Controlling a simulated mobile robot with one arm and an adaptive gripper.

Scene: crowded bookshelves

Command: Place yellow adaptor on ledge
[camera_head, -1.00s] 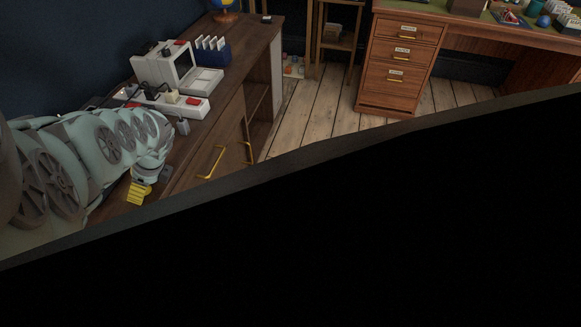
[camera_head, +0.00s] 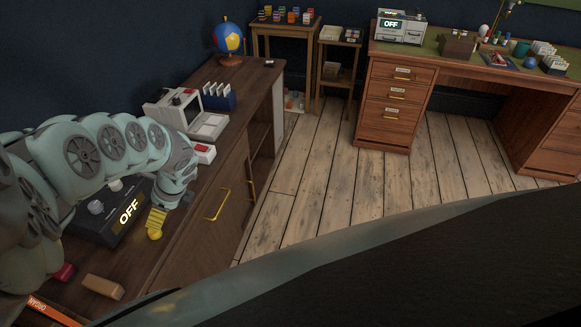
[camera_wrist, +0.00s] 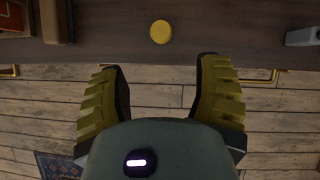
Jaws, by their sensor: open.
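A small round yellow piece (camera_wrist: 161,32), which may be the yellow adaptor, lies near the edge of the dark wooden top in the wrist view. In the head view it shows as a yellow round shape (camera_head: 155,235) just below my fingers. My gripper (camera_wrist: 161,68) is open and empty, with its two yellow ridged fingers wide apart and the piece beyond their tips. In the head view my gripper (camera_head: 156,222) is over the front edge of the dark cabinet (camera_head: 235,165). I cannot tell which edge is the ledge.
A black box reading OFF (camera_head: 118,212) stands left of my gripper. A wooden block (camera_head: 103,287) lies nearer. A grey machine (camera_head: 165,112), a blue file holder (camera_head: 218,97) and a globe (camera_head: 229,40) stand farther back. Floor (camera_head: 320,180) is open between the cabinet and desk (camera_head: 395,90).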

